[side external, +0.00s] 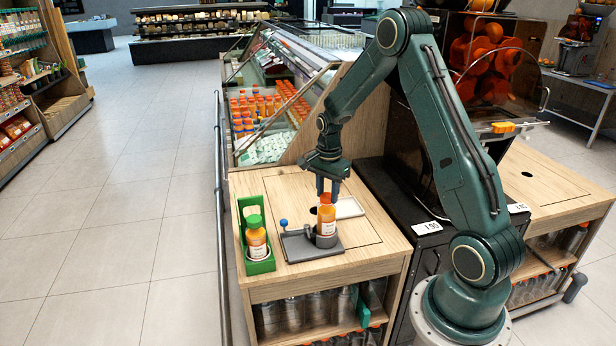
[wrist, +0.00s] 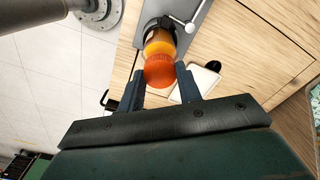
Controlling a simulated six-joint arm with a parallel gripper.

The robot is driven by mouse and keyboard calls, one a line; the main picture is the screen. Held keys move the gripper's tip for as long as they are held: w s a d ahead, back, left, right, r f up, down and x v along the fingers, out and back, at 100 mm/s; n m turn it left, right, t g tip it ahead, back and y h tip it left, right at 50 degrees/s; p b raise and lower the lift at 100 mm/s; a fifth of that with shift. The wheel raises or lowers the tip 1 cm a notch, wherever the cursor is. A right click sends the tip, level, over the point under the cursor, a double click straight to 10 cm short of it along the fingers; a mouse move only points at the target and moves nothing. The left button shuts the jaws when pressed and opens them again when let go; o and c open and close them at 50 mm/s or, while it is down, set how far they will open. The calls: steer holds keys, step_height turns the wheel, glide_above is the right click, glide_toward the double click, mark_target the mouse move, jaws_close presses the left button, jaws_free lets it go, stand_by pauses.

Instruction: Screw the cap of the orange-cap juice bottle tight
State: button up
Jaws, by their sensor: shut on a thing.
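The orange-cap juice bottle (side external: 326,222) stands upright in a grey clamp fixture (side external: 298,246) on the wooden counter. Its orange cap (wrist: 159,71) shows in the wrist view between the two dark fingers. My gripper (side external: 327,194) points straight down over the bottle and is shut on the orange cap. In the side view the fingers partly cover the cap. Whether the cap sits level on the neck is too small to tell.
A green-cap juice bottle (side external: 256,238) stands in a green holder (side external: 262,267) left of the fixture. A white tray (side external: 349,208) lies behind the bottle. A blue-knobbed lever (side external: 284,224) rises at the fixture's left.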

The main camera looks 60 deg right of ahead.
stand_by(0.4)
steer(key=m, duration=0.5)
steer(key=shift+m, duration=0.4)
steer(key=m, duration=0.3)
steer(key=shift+m, duration=0.8)
steer(key=m, duration=0.4)
steer(key=shift+m, duration=0.6)
